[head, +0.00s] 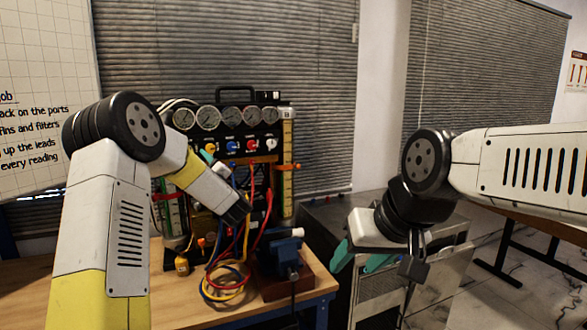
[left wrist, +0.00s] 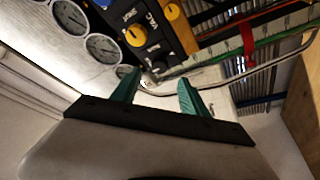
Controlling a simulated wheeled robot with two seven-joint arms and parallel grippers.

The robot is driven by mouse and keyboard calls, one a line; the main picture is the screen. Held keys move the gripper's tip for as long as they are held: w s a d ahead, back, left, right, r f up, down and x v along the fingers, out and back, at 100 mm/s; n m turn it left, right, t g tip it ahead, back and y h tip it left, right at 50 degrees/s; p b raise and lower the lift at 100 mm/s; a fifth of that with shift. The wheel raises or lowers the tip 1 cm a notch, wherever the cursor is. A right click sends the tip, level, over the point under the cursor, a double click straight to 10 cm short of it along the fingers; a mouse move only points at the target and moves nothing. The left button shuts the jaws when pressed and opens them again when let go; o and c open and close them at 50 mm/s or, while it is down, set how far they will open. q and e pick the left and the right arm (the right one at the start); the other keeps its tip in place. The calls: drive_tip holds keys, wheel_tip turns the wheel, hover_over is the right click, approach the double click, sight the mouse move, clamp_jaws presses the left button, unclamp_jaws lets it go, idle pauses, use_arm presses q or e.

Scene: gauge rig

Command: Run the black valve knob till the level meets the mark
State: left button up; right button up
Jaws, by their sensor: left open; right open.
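The gauge rig's black panel (head: 240,135) stands on the bench, with round dials across its top and coloured knobs below. A tall scale strip (head: 287,140) with an orange band (head: 288,166) runs down its right side. My right gripper (head: 361,258) is open and empty, right of the rig, away from the panel.
Red, blue and yellow hoses (head: 228,280) hang and coil before the rig. A dark blue vise-like device (head: 281,262) sits on the wooden bench (head: 190,310) near its right edge. A grey metal cabinet (head: 330,215) stands beyond. The bench front is partly clear.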

idle(0.4)
use_arm(q)
drive_tip(key=w+a+n+t+h, duration=0.1)
drive_tip(key=w+n+h, duration=0.1)
drive_tip(key=n+h, duration=0.1)
drive_tip(key=w+a+r+n+t+h, duration=0.1)
drive_tip(key=w+a+n+h, duration=0.1)
drive_tip(key=n+h, duration=0.1)
drive_tip(key=w+a+r+n+t+h, duration=0.1)
drive_tip(key=w+a+n+t+h, duration=0.1)
drive_tip(key=n+h, duration=0.2)
drive_tip(key=shift+w+r+h, duration=0.25)
drive_tip(key=shift+w+h, duration=0.1)
drive_tip(key=shift+h, duration=0.25)
idle(0.3)
clamp_jaws()
